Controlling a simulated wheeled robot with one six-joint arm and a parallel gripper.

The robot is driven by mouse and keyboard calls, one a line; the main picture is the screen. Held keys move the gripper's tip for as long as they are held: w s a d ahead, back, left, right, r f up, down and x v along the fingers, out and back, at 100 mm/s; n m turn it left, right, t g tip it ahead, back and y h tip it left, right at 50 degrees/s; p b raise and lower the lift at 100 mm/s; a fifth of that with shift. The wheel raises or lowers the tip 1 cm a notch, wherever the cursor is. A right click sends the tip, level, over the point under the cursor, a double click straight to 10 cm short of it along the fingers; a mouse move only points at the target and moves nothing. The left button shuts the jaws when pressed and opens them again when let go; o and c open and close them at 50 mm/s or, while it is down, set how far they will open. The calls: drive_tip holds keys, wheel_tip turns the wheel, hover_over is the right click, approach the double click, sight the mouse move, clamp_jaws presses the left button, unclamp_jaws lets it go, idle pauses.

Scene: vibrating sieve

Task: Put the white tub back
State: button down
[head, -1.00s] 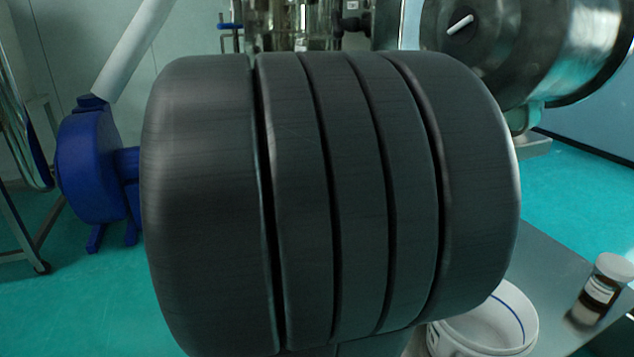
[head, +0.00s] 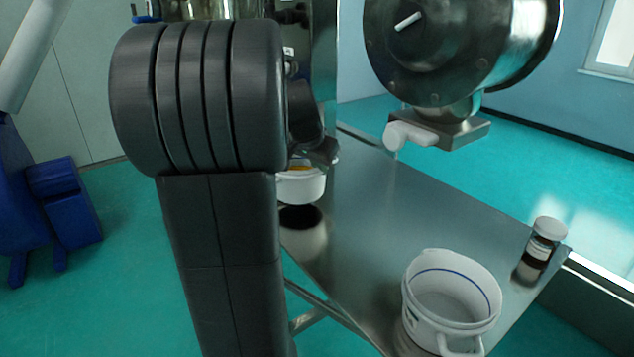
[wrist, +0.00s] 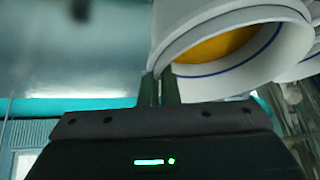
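A white tub (head: 302,187) with yellow contents is beside my arm in the head view, over the left edge area of the metal table. A dark shadow lies under it, so it appears raised a little. In the wrist view, the tub (wrist: 235,65) is large, with a blue line inside and yellow in it. My gripper (wrist: 158,90) has its narrow fingers close together on the tub's wall. In the head view my gripper (head: 325,152) is partly hidden by my arm.
An empty-looking white bucket (head: 415,310) with a blue line stands on the metal table (head: 400,215) at the front. A brown jar with a white lid (head: 543,240) stands at the right edge. A steel drum machine (head: 430,60) with a white spout hangs over the back.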

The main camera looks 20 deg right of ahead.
sight(323, 187)
drive_tip(key=shift+f, duration=1.9)
drive_tip(key=shift+f, duration=0.15)
drive_tip(key=c, duration=1.7)
unclamp_jaws()
drive_tip(key=shift+s+a+r, duration=0.1)
drive_tip(key=shift+a+r, duration=0.05)
drive_tip(key=shift+r, duration=0.35)
drive_tip(key=v, duration=1.1)
drive_tip(key=shift+s+r, duration=0.1)
drive_tip(key=shift+s, duration=0.1)
